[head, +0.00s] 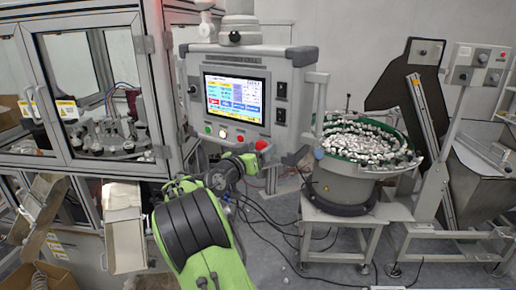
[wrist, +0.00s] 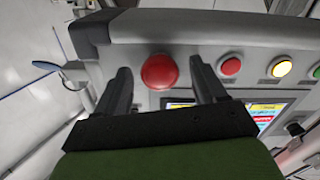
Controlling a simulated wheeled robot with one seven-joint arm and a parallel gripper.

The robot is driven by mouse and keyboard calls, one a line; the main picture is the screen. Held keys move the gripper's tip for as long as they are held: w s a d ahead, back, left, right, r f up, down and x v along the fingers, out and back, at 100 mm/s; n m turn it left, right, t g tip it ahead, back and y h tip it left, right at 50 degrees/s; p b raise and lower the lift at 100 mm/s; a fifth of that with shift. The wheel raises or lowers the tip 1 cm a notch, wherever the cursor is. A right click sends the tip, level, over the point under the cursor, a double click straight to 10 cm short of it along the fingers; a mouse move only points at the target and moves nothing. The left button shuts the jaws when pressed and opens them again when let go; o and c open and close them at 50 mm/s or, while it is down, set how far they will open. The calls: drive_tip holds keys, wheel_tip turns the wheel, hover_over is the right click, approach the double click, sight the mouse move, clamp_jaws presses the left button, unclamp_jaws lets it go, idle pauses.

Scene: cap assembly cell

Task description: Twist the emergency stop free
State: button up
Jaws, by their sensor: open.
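The emergency stop is a large red round button (wrist: 159,71) on the grey control panel's lower edge. In the head view it shows as a red knob (head: 262,145) at the panel's lower right corner. My gripper (wrist: 160,65) is open, with one dark finger on either side of the emergency stop in the wrist view. Gaps show between the button and both fingers, and I cannot tell how far the fingertips are from it in depth. In the head view my gripper (head: 252,162) is just below the emergency stop, its fingers hard to make out.
Beside the emergency stop are a smaller red button (wrist: 231,66), a yellow lit button (wrist: 281,68) and a green one (head: 208,130). The panel's screen (head: 236,98) is lit. A bowl feeder (head: 345,180) full of white caps stands right; a glazed machine cabinet (head: 160,80) stands left.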

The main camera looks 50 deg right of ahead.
drive_tip(key=c, duration=1.1)
drive_tip(key=shift+o, duration=0.2)
drive_tip(key=shift+f, duration=0.1)
drive_tip(key=shift+b, duration=0.35)
drive_tip(key=m+b, duration=0.7)
drive_tip(key=b, duration=0.4)
drive_tip(key=shift+a+m+b, duration=0.15)
drive_tip(key=shift+m+b, duration=0.15)
